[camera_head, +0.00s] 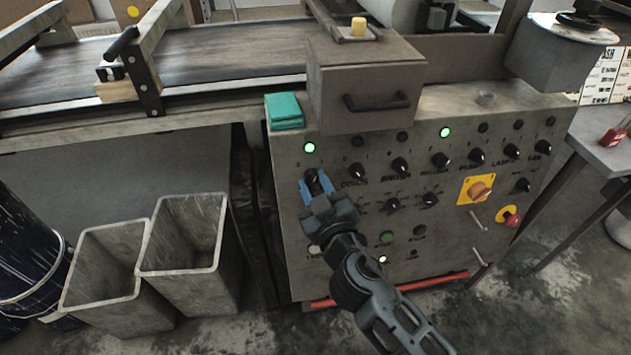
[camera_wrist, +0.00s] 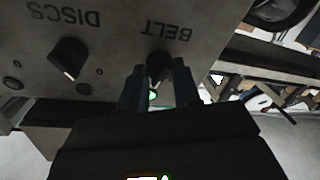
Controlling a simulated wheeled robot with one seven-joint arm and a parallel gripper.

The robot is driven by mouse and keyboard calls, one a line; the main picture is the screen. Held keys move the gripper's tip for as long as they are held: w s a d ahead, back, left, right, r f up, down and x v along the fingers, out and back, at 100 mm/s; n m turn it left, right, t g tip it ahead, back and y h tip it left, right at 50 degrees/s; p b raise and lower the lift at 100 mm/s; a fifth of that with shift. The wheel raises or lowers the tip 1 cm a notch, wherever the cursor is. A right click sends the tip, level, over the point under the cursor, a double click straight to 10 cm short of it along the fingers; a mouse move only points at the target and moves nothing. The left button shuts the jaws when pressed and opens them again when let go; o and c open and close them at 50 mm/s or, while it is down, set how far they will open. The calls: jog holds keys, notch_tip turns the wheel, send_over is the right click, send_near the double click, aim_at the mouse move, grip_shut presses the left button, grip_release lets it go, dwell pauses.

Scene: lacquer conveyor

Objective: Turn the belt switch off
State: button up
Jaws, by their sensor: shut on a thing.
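The belt switch (camera_wrist: 158,62) is a black rotary knob by the BELT label, upside down in the wrist view. My gripper (camera_wrist: 160,85) has its two fingers on either side of this knob and is shut on it. In the head view my gripper (camera_head: 316,184) is at the upper left of the grey control panel (camera_head: 290,235), below a lit green lamp (camera_head: 309,148). It hides most of the knob there, so the pointer's direction cannot be told.
The discs knob (camera_wrist: 68,58) is close beside the belt switch, with more knobs to the right in the head view. An orange rotary switch (camera_head: 480,191) and a red button (camera_head: 513,220) are farther right. Two grey bins (camera_head: 205,270) stand left of the panel.

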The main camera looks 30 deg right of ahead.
jog(key=n+p, duration=0.1)
jog(key=n, duration=0.1)
jog(key=n+y+p, duration=0.1)
jog(key=n+p, duration=0.2)
jog(key=n, duration=0.1)
jog(key=shift+r+g+p, duration=0.3)
jog(key=shift+r+p, duration=0.05)
jog(key=shift+p, duration=0.05)
jog(key=n+p, duration=0.2)
jog(key=shift+f+n, duration=0.1)
jog(key=shift+n, duration=0.2)
jog(key=shift+n+y+p, duration=0.4)
jog(key=shift+p, duration=0.1)
jog(key=shift+f, duration=0.15)
jog(key=o, duration=1)
jog(key=shift+o, duration=0.2)
jog(key=shift+s, duration=0.1)
jog(key=s+r+b, duration=0.1)
jog(key=s, duration=0.6)
jog(key=shift+s+a+r, duration=0.15)
jog(key=shift+s+a, duration=0.05)
jog(key=shift+a, duration=0.25)
